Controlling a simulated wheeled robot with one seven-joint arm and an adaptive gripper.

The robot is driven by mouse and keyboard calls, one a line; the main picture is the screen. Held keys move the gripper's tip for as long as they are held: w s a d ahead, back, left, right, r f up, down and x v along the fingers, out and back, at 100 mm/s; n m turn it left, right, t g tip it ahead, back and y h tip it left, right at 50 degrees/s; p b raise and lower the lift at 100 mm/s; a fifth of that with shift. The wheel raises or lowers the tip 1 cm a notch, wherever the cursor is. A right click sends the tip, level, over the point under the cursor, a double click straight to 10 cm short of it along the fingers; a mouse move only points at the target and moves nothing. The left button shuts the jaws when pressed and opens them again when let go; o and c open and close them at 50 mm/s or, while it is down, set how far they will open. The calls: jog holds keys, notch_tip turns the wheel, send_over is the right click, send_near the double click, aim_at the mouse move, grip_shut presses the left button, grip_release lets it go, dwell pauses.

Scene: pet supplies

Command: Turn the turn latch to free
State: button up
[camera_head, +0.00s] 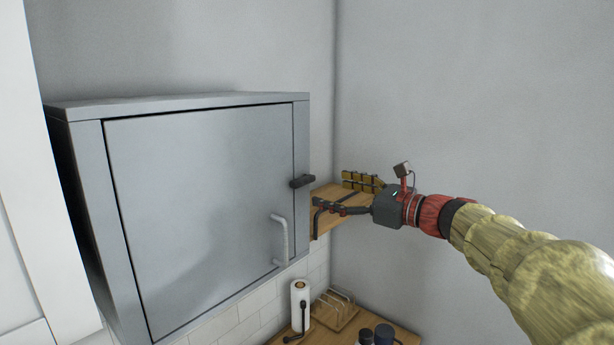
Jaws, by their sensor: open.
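The turn latch (302,181) is a small dark bar on the right frame of a grey wall cabinet (298,135). It lies roughly level, and its left end reaches over the edge of the closed door (195,200). A light grey bar handle (281,238) sits on the door below and left of the latch. My gripper (330,196) is open and empty, to the right of the latch and slightly lower in the picture. Its fingers point left towards the cabinet, and a gap shows between them and the latch.
A wooden shelf (326,222) is behind my gripper at the corner. Below stand a paper towel roll (300,308), a wire rack (337,306) and dark-topped containers (383,335) on a wooden counter (404,336). Bare wall lies to the right.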

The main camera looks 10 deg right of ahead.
aim_at(306, 181)
jog(key=shift+m, duration=0.9)
jog(key=x, duration=0.2)
jog(key=p+x, duration=0.1)
jog(key=x, duration=0.2)
jog(key=r+x, duration=0.1)
jog(key=x, duration=0.1)
jog(key=shift+a+p, duration=0.35)
jog(key=shift+a, duration=0.15)
jog(key=shift+r, duration=0.1)
jog(key=c, duration=0.3)
jog(key=c, duration=0.8)
jog(key=shift+c, duration=0.3)
